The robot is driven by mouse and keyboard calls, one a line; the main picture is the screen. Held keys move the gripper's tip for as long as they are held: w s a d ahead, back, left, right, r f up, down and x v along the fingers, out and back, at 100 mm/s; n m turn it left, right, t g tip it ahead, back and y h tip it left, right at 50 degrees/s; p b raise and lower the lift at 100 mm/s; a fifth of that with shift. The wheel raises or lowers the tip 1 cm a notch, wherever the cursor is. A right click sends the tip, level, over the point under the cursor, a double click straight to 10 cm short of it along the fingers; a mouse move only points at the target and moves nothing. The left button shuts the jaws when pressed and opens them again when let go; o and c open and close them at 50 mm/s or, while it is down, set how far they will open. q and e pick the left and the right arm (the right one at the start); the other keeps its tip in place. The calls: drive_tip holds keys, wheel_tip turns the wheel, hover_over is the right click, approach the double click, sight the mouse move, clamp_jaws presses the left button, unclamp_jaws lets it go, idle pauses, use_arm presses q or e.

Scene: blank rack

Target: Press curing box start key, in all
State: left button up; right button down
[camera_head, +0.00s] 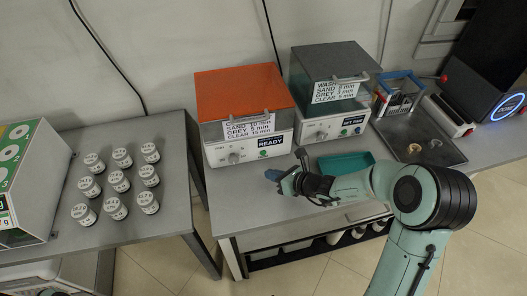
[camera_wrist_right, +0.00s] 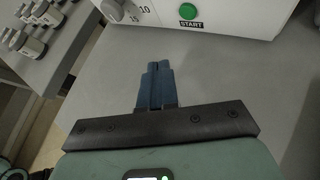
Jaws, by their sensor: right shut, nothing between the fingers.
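The curing box (camera_head: 240,110) has an orange lid and a white front with a dial and a READY sign, and stands at the back of the middle bench. Its green start key (camera_head: 263,154) is low on the front, under that sign. In the right wrist view the key (camera_wrist_right: 188,11) shows at the top, above the word START. My right gripper (camera_head: 271,175) has blue fingers, shut and empty. It is over the bench in front of the box, apart from the key. The fingers (camera_wrist_right: 157,68) point toward the box front in the wrist view.
A grey-lidded wash box (camera_head: 330,85) stands right of the curing box. A teal tray (camera_head: 345,161) lies in front of it. Several white lidded jars (camera_head: 118,181) stand on the left table. A dark tray (camera_head: 425,140) is at the right. Bare bench lies before the curing box.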

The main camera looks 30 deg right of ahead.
sight(263, 153)
drive_tip(key=shift+w+d+p, duration=0.2)
drive_tip(key=shift+w+p, duration=0.1)
drive_tip(key=shift+w, duration=0.5)
drive_tip(key=shift+w+d+p, duration=0.15)
drive_tip(key=shift+w+p, duration=0.1)
drive_tip(key=shift+w, duration=0.55)
drive_tip(key=shift+w+d+p, duration=0.2)
drive_tip(key=shift+w+p, duration=0.1)
drive_tip(key=shift+w, duration=0.5)
drive_tip(key=shift+w, duration=0.1)
drive_tip(key=shift+w+d, duration=0.1)
drive_tip(key=shift+w, duration=0.2)
